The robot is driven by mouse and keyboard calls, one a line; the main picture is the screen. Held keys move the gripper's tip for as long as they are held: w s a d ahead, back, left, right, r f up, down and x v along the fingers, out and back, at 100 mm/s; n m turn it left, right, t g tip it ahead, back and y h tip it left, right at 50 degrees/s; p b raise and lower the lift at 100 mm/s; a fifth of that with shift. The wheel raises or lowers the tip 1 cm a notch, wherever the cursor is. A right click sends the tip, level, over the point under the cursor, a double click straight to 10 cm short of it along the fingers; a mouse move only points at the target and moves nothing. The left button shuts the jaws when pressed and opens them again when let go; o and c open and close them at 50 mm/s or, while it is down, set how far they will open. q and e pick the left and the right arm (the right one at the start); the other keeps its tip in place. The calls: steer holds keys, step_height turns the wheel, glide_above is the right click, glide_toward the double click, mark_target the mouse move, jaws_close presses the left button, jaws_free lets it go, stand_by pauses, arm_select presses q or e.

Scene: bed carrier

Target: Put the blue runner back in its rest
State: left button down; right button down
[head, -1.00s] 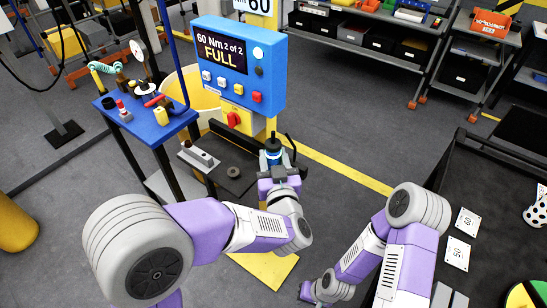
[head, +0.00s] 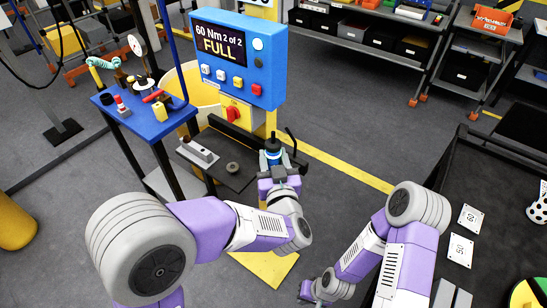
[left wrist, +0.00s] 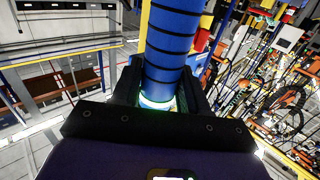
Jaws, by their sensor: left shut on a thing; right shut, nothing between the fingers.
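The blue runner (head: 273,156) stands about upright in my left gripper (head: 275,172), in front of the blue display box. In the left wrist view the runner (left wrist: 167,48) is a blue cylinder with black rings, between the two dark fingers of my left gripper (left wrist: 158,95). A pale glowing ring shows at its near end. A dark bracket (head: 236,137) on the yellow post lies just left of the runner; I cannot tell whether it is the rest or whether they touch. My right gripper (head: 318,290) is low in the head view, shut and empty, above the floor.
The display box (head: 240,60) reads "60 Nm 2 of 2 FULL". A dark shelf (head: 232,178) holds a grey block (head: 198,152) and a round puck (head: 232,168). A blue table (head: 150,125) with small tools stands left. A black bench (head: 490,190) is right.

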arm_select(q)
steer(key=shift+f+b, duration=1.15)
steer(key=shift+f, duration=0.15)
steer(key=c, duration=0.6)
jaws_free()
steer(key=shift+c, duration=0.2)
steer(key=shift+o, duration=0.7)
steer(key=shift+s+f, duration=0.1)
steer(key=shift+f, duration=0.05)
steer(key=s+d, duration=0.1)
steer(key=s, duration=0.6)
steer(key=shift+s+p, duration=0.2)
steer(key=shift+p, duration=0.25)
steer(key=shift+d, duration=0.1)
